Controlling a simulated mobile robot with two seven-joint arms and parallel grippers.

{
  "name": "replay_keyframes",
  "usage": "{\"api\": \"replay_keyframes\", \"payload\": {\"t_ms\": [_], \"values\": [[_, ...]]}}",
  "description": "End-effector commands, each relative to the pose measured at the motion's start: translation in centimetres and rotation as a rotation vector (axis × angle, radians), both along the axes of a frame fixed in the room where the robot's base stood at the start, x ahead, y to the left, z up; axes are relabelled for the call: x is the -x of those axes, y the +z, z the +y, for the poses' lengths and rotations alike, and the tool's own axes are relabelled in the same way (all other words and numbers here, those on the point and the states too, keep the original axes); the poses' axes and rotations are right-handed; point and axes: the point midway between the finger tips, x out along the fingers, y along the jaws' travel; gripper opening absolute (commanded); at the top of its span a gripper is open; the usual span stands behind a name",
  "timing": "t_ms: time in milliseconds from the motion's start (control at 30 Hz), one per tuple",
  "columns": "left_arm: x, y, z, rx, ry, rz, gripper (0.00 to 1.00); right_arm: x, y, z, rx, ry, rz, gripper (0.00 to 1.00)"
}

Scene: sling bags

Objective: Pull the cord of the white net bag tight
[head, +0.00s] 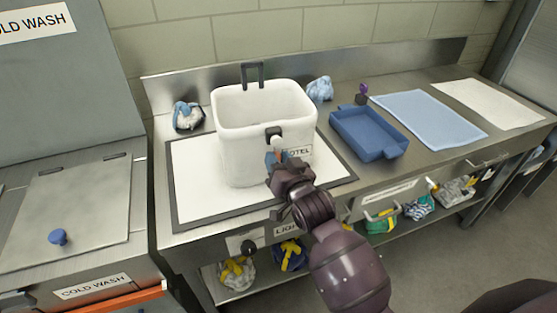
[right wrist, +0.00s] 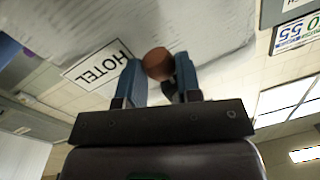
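The white bag (head: 240,150) stands upright and open-topped on a white, dark-edged mat, with a black loop at its back rim. A black cord lock (head: 273,132) sits on its front, near a "HOTEL" label (right wrist: 97,67). My right gripper (head: 277,158) is at the bag's front, just below the cord lock. In the right wrist view, its blue fingers stand either side of a brown round bead (right wrist: 157,63) and appear to touch it. The cord itself is mostly hidden by the gripper. My left gripper is not in view.
A blue tray (head: 370,148), a blue cloth (head: 425,115) and a white cloth (head: 490,103) lie to the right. Small bundled bags sit either side behind the white bag (head: 187,115) (head: 320,89). More bundles fill the lower shelf.

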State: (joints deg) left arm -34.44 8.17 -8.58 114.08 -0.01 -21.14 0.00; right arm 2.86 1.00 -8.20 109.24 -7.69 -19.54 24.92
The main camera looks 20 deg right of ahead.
Motion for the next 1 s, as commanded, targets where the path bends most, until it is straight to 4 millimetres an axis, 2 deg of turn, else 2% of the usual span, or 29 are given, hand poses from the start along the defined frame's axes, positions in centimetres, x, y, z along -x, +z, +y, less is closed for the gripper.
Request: {"api": "replay_keyframes", "payload": {"t_ms": [33, 167, 267, 367, 500, 633, 733, 1000], "values": [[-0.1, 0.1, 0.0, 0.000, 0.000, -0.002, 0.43, 0.0, 0.0, 0.0, 0.000, 0.000, 0.000, 0.18], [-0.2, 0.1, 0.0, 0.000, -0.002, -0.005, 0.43, 0.0, 0.0, 0.0, 0.000, 0.000, 0.000, 0.00], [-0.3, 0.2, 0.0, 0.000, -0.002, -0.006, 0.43, 0.0, 0.0, 0.0, 0.000, 0.000, 0.000, 0.00], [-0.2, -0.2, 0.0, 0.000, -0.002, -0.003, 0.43, 0.0, -0.9, 0.0, 0.000, 0.000, 0.003, 0.00], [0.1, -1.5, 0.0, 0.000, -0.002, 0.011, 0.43, 0.0, -4.1, 0.0, 0.001, 0.002, 0.009, 0.00], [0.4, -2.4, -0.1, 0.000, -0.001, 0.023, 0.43, 0.0, -6.4, 0.0, 0.001, 0.002, 0.009, 0.00], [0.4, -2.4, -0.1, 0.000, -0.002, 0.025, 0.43, 0.0, -7.0, 0.0, 0.001, 0.002, 0.006, 0.00], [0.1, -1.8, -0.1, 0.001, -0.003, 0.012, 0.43, 0.0, -6.9, 0.0, 0.001, 0.002, 0.003, 0.00]]}}
